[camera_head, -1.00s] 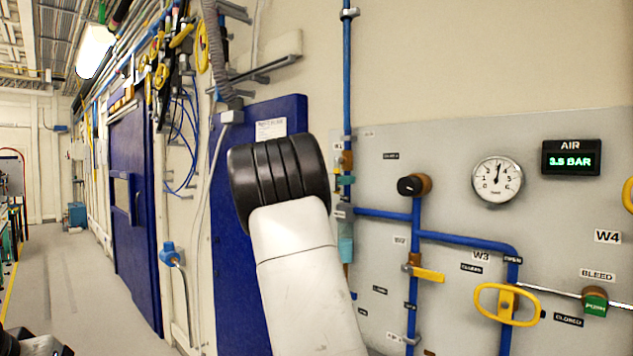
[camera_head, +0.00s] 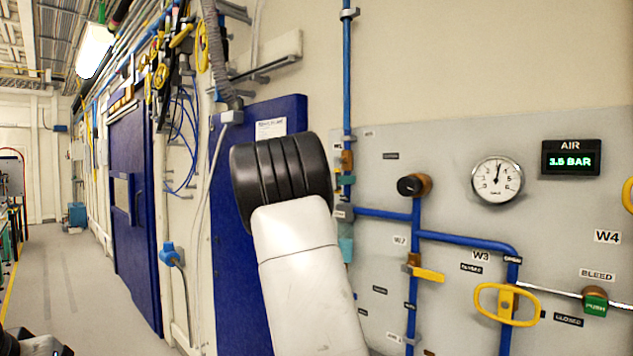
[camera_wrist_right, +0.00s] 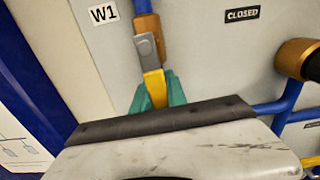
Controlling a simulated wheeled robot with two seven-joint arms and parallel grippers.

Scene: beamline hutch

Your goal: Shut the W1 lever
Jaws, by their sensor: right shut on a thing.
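The W1 lever (camera_wrist_right: 154,84) is a yellow handle on a grey pivot, set on a brass valve body (camera_wrist_right: 148,35) in a blue pipe. It lies roughly in line with the pipe. In the right wrist view, the teal fingertips of my right gripper (camera_wrist_right: 157,93) are shut on the lever, one on each side. The W1 label (camera_wrist_right: 103,14) is to its left and a CLOSED label (camera_wrist_right: 242,14) to its right. In the head view my right arm hides most of the lever and gripper; the valve body (camera_head: 347,160) shows beside the arm.
The grey panel (camera_head: 450,160) also carries a black knob (camera_head: 408,186), the yellow W2 lever (camera_head: 428,275), the yellow W3 handle (camera_head: 507,304), a gauge (camera_head: 497,180) and the AIR display (camera_head: 570,158). A blue door panel (camera_head: 228,270) stands behind my arm.

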